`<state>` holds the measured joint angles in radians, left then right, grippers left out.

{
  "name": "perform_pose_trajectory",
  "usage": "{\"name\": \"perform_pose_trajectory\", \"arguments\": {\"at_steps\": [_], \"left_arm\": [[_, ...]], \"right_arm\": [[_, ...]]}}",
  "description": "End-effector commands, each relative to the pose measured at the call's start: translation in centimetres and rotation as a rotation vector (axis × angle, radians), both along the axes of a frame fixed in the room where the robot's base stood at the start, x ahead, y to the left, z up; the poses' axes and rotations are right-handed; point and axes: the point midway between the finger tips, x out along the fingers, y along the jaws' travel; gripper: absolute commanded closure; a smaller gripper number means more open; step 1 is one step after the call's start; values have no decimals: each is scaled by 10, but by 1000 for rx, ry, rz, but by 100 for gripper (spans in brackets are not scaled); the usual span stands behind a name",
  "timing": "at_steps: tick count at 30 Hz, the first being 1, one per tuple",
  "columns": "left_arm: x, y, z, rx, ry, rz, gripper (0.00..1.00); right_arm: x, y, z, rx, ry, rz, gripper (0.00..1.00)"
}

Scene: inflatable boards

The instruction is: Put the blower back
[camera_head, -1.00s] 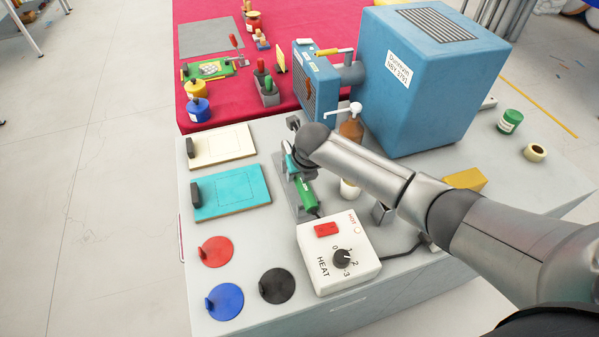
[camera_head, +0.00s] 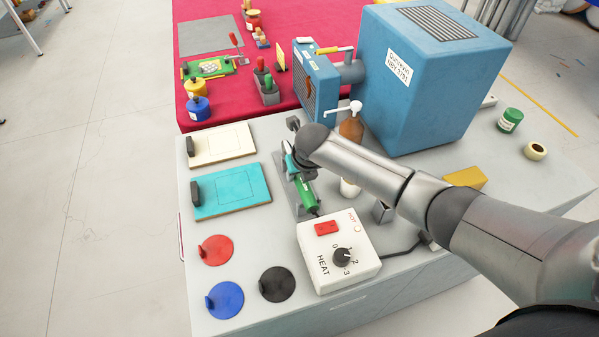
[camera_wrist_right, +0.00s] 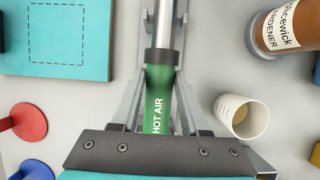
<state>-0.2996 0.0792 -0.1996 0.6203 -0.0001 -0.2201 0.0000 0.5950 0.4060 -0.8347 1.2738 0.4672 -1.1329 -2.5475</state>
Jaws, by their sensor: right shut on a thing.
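The blower (camera_head: 307,190) is a green tool lettered HOT AIR with a metal nozzle. It lies over a narrow grey stand (camera_head: 297,203) behind the heat control box. My right gripper (camera_wrist_right: 158,108) is shut on the blower's green body (camera_wrist_right: 157,88), with a finger on each side. In the head view the arm hides part of the blower and my right gripper. I cannot tell whether the blower rests fully on the stand. My left gripper is not in view.
The white heat box (camera_head: 340,268) stands just in front. Turquoise (camera_head: 232,190) and cream (camera_head: 222,145) boards lie left, with red (camera_head: 215,251), blue (camera_head: 225,300) and black (camera_head: 277,285) discs nearer. A brown bottle (camera_head: 351,130), white cup (camera_wrist_right: 241,115) and large blue machine (camera_head: 430,90) stand right and behind.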

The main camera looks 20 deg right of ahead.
Motion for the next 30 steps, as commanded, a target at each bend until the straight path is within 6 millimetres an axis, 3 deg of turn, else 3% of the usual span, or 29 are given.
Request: {"name": "perform_pose_trajectory", "arguments": {"at_steps": [8,9,18,23,30], "left_arm": [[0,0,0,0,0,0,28],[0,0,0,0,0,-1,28],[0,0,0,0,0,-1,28],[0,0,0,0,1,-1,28],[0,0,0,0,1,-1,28]], "right_arm": [[1,0,1,1,-3,0,100],[1,0,1,1,-3,0,54],[0,0,1,0,-2,0,20],[0,0,0,0,-1,0,20],[-1,0,-1,0,2,0,0]]}}
